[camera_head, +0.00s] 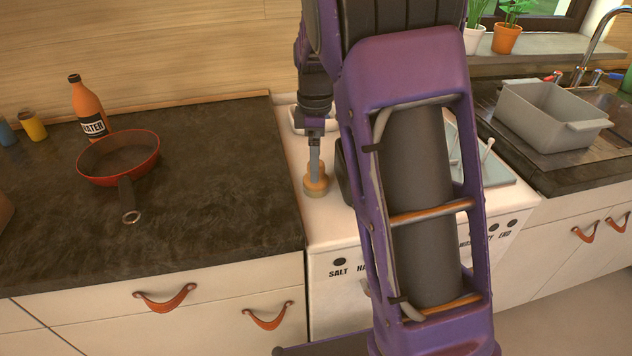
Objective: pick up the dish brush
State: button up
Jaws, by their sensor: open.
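The dish brush (317,188) appears to be the small, round, wood-coloured piece with a paler lower edge. It sits on the white top of the unit between the dark counters, near the left edge of that top. My gripper (316,173) points down directly over it, with the fingertips at or very close to its top. The jaws are open. They are small and seen edge-on here, so I cannot tell whether they touch the brush or straddle part of it. Any handle is hidden or merges with the fingers.
A red pan (118,158) and an orange bottle (88,108) stand on the left counter (215,190). A grey tub (550,118) sits by the sink at right. A dark object beside the brush is partly hidden behind my purple arm, which blocks much of the middle.

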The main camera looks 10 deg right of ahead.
aim_at(319, 190)
jog(key=shift+f+b, duration=0.55)
jog(key=shift+f, duration=2.55)
jog(key=shift+c, duration=0.3)
